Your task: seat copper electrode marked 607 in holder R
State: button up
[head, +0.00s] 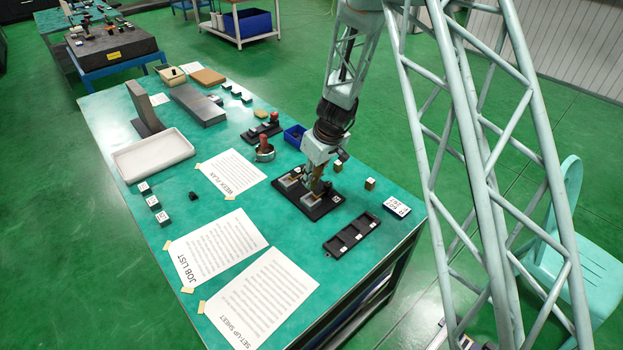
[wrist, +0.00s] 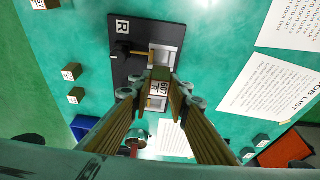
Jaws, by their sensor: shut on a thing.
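The copper electrode marked 607 (wrist: 161,79) is a small brown block with a white label facing the wrist camera. My gripper (wrist: 157,93) is shut on it, one finger on each side. Holder R is a black plate (wrist: 122,70) with a white R label and two silver-sided pockets. In the wrist view the electrode overlaps the area between the pockets; whether it touches the holder or hangs above it, I cannot tell. In the head view my gripper (head: 317,186) is low over the holder's plate (head: 322,209) and hides part of it and the electrode.
A black compartment tray (head: 352,236) lies in front of the holder. A blue bin (head: 294,136) and red-topped pot (head: 264,151) stand behind. Paper sheets (head: 231,172) cover the left side.

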aim_at(313, 189)
jog(key=shift+f, duration=0.3)
jog(key=shift+f+b, duration=1.6)
jog(key=shift+f, duration=0.75)
jog(key=shift+f+b, duration=0.75)
jog(key=shift+b, duration=0.25)
jog(key=shift+f+b, duration=0.4)
jog(key=shift+b, duration=0.25)
jog(key=o, duration=1.1)
jog(key=shift+r, duration=0.2)
jog(key=shift+v, duration=5.85)
jog(key=shift+s, duration=0.1)
